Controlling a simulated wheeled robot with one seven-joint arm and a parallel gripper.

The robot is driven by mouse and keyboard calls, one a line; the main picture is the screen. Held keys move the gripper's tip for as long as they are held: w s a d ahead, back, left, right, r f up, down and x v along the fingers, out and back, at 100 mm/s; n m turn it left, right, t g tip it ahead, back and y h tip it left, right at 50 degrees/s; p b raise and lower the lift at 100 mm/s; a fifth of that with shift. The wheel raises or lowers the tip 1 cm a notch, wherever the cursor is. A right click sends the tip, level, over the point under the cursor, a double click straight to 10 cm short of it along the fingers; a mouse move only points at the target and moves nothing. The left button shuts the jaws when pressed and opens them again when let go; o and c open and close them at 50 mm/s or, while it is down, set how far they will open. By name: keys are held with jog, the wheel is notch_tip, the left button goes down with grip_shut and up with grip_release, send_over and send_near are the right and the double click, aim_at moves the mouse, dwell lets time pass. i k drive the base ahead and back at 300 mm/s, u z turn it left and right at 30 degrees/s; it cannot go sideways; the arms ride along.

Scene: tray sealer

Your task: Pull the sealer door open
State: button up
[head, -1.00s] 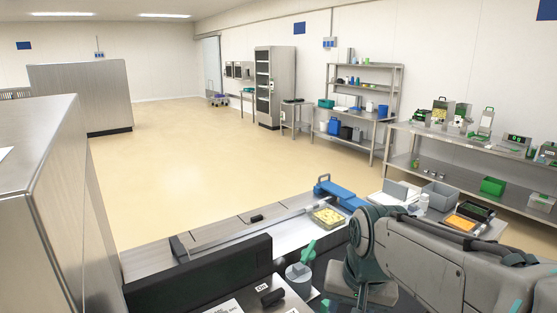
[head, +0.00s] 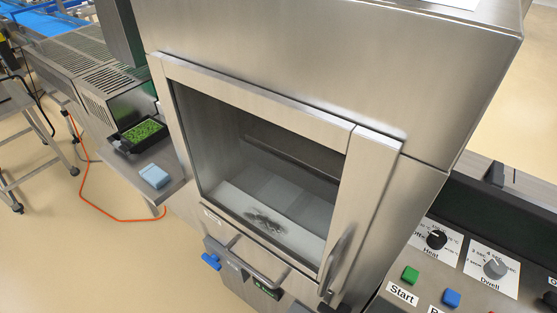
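The tray sealer (head: 300,55) is a large brushed-steel cabinet filling the middle of the head view. Its door (head: 368,195) has a steel frame around a big dark window (head: 275,165) and appears shut against the cabinet front. An upright bar handle (head: 338,262) stands on the door's lower right side. Through the window I see a pale surface with a dark smudge; I cannot tell whether the smudge is on the glass or inside. My gripper is not in view, so its place relative to the handle does not show.
Below the door are a horizontal bar handle (head: 258,274) and a blue knob (head: 211,261). A control panel (head: 455,270) with dials and buttons lies right. A side shelf holds a black tray of green pieces (head: 140,133) and a light-blue block (head: 154,175). An orange cable (head: 95,208) crosses the left floor.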

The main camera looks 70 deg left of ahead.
aim_at(371, 159)
jog(key=z, duration=0.05)
jog(key=k, duration=0.4)
jog(key=u, duration=1.35)
jog(key=k, duration=0.7)
jog(key=u, duration=0.8)
jog(key=i, duration=0.5)
jog(key=u, duration=0.05)
